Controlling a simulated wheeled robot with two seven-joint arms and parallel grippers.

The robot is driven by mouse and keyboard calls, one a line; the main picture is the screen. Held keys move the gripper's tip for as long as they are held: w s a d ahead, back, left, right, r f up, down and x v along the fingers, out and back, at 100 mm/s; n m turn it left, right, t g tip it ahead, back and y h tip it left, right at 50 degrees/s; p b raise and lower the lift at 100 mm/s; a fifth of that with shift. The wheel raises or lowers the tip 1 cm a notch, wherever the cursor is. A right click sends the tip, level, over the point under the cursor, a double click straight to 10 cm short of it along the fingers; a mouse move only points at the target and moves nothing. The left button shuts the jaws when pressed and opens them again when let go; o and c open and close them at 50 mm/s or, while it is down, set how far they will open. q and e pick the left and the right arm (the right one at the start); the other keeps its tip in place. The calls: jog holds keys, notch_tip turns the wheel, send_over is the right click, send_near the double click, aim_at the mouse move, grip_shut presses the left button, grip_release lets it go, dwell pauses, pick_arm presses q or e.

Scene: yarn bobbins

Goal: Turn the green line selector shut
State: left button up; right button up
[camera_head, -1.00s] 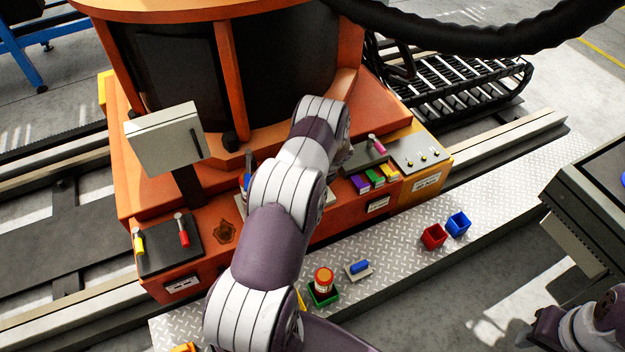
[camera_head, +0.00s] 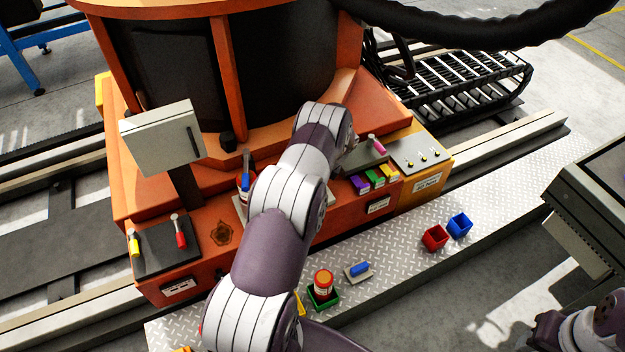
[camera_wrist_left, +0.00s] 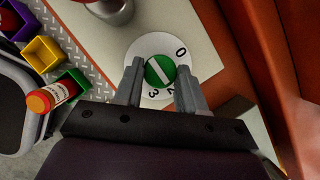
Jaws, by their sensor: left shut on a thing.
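The green line selector (camera_wrist_left: 159,72) is a round green knob with a white bar across it. It sits on a white dial disc (camera_wrist_left: 146,46) marked with digits, of which 0, 2 and 3 show in the left wrist view. The bar slants from upper left to lower right. My left gripper (camera_wrist_left: 159,80) has one finger on each side of the knob and is shut on it. In the head view my own left arm hides the selector and the gripper. My right gripper is out of view; only part of that arm shows at the bottom right corner.
A red-topped bobbin (camera_head: 323,281) stands in a green bin (camera_head: 325,303) on the metal walkway. Red (camera_head: 434,238) and blue (camera_head: 459,225) bins stand farther right. Levers (camera_head: 181,232) and a tilted panel (camera_head: 162,139) are on the orange machine to the left.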

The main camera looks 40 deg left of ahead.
pick_arm(q)
jog(key=o, duration=1.1)
jog(key=shift+c, duration=0.2)
jog(key=p+v, duration=0.2)
jog(key=v, duration=1)
jog(key=shift+d+r+p, duration=0.15)
jog(key=shift+r+p, duration=0.15)
jog(key=shift+p, duration=0.1)
jog(key=shift+w, duration=0.1)
